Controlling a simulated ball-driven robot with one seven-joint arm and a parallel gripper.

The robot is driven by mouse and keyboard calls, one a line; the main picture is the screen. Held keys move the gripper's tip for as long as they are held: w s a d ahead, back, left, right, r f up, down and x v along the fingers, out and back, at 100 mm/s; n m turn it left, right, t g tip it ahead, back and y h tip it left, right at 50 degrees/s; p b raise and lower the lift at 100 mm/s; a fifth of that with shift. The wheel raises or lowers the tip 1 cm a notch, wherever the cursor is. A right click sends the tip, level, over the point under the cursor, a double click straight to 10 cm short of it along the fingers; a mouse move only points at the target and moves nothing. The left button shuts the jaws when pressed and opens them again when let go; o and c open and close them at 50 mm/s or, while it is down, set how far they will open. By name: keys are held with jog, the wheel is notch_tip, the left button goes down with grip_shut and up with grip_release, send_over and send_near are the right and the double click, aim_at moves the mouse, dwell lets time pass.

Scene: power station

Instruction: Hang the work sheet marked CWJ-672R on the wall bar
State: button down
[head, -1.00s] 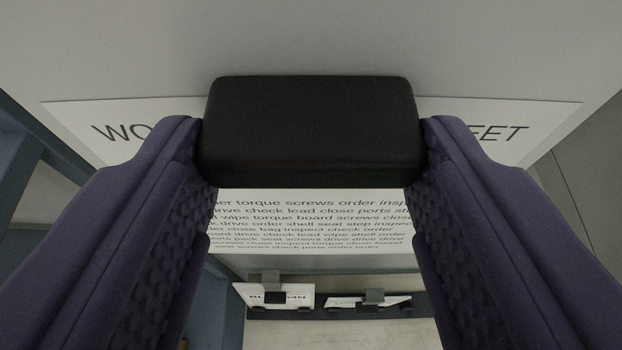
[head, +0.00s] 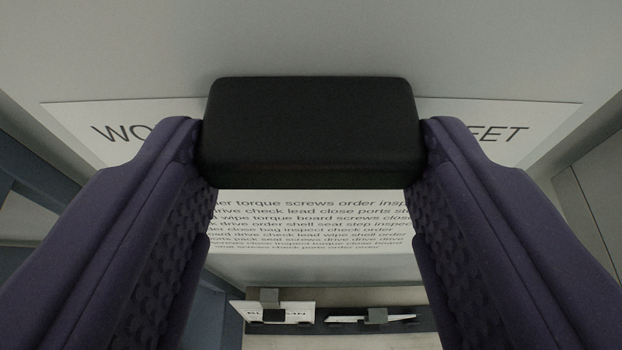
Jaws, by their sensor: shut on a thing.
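My gripper (head: 311,135) has its two purple fingers shut on a black block-shaped clip (head: 311,125). The clip is at the top edge of a white work sheet (head: 310,215), which hangs from it and moves with my gripper. Parts of a large heading show on both sides, "WO" and "EET", with small lines of text below. The middle of the heading is hidden behind the clip, and no code CWJ-672R can be read. The wall bar (head: 400,326) seems to be the dark strip low in the picture, beyond the sheet.
On the dark strip are a white card (head: 286,312) with partly covered lettering and another pale card (head: 350,320), each with a grey holder. Blue-grey frames (head: 40,170) stand at the left. A grey panelled surface (head: 592,190) is at the right.

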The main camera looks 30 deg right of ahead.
jog(key=shift+c, duration=1)
grip_release()
jog(key=shift+s+r, duration=0.1)
jog(key=p+v, duration=0.6)
jog(key=v, duration=0.1)
jog(key=shift+s+a+p, duration=0.2)
jog(key=shift+s+p, duration=0.05)
jog(key=shift+p, duration=0.05)
